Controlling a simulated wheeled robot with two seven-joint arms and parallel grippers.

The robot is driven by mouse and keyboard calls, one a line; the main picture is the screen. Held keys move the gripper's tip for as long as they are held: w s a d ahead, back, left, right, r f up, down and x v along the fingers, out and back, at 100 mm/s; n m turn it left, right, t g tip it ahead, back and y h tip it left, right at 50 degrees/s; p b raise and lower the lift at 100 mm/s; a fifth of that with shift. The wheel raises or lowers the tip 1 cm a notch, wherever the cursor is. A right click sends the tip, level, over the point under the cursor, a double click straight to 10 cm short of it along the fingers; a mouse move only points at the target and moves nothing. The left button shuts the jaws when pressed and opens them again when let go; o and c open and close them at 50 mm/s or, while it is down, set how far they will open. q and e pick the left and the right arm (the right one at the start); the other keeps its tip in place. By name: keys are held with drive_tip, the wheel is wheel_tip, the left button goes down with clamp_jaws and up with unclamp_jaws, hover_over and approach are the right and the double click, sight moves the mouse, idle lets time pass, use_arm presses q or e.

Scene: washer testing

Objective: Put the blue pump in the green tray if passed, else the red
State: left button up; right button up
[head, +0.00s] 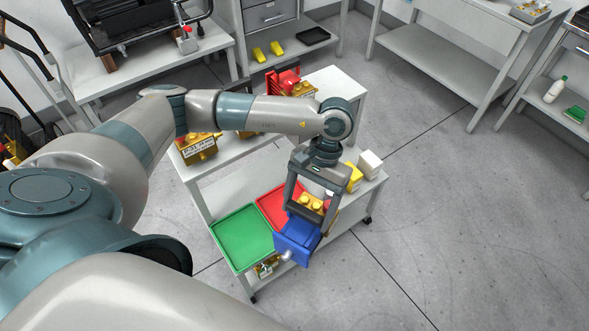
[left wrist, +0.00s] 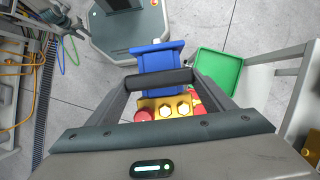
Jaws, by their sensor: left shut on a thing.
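The blue pump (head: 296,243) has a blue body and a yellow block with bolts and a red cap. My left gripper (head: 312,207) is shut on it and holds it up by the cart's near right side. In the left wrist view the pump (left wrist: 160,62) hangs between the fingers of my left gripper (left wrist: 160,82), over floor. The green tray (head: 238,240) lies flat and empty on the cart, left of the pump in the head view. The red tray (head: 268,202) is beside it, partly hidden by the gripper and pump. My right gripper is not in view.
The white cart (head: 215,184) also bears a yellow part with a label (head: 199,150), a red rack (head: 283,82) and a white block (head: 370,163). Another small part sits on its lower shelf. Open floor lies to the right. Workbenches stand behind.

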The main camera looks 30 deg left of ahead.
sight(315, 209)
use_arm(q)
drive_tip(key=shift+w+r, duration=0.2)
drive_tip(key=shift+w, duration=0.05)
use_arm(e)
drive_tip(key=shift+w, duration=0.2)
